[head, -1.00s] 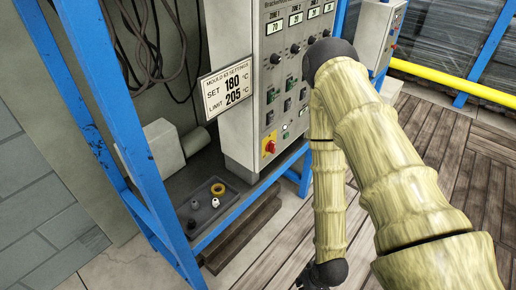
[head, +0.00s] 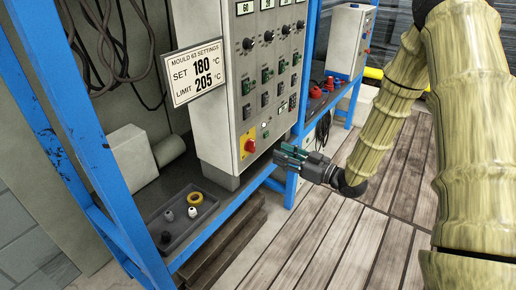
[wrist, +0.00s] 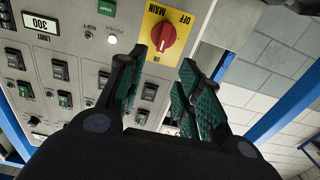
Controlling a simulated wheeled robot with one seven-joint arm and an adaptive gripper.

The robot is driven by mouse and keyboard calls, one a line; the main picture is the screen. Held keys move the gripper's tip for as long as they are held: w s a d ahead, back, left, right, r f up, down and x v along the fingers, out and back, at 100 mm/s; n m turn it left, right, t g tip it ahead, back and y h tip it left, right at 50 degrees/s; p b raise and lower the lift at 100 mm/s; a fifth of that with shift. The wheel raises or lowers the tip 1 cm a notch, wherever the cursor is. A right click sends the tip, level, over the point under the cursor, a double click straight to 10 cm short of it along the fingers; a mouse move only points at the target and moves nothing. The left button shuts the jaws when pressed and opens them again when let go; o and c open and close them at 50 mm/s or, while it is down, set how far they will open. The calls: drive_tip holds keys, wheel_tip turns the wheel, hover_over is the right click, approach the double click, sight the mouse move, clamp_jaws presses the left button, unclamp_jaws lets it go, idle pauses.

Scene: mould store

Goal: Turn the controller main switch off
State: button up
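The main switch is a red rotary knob (head: 249,146) on a yellow plate at the lower corner of the grey controller cabinet (head: 213,128). In the wrist view, the red knob (wrist: 165,38) lies just beyond my fingers, with OFF and MAIN lettered on the yellow plate (wrist: 184,18).
Knobs and rocker switches fill the panel above. A settings sign (head: 194,73) stands out at the cabinet's left. A grey tray (head: 180,222) with small parts sits on the shelf below. Blue frame posts (head: 300,70) flank the cabinet; the wooden floor at right is clear.

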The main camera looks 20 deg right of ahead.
sight(254, 142)
drive_tip(key=x, duration=1)
drive_tip(key=shift+w+a, duration=0.15)
drive_tip(key=shift+a, duration=0.05)
drive_tip(key=shift+c, duration=0.4)
clamp_jaws()
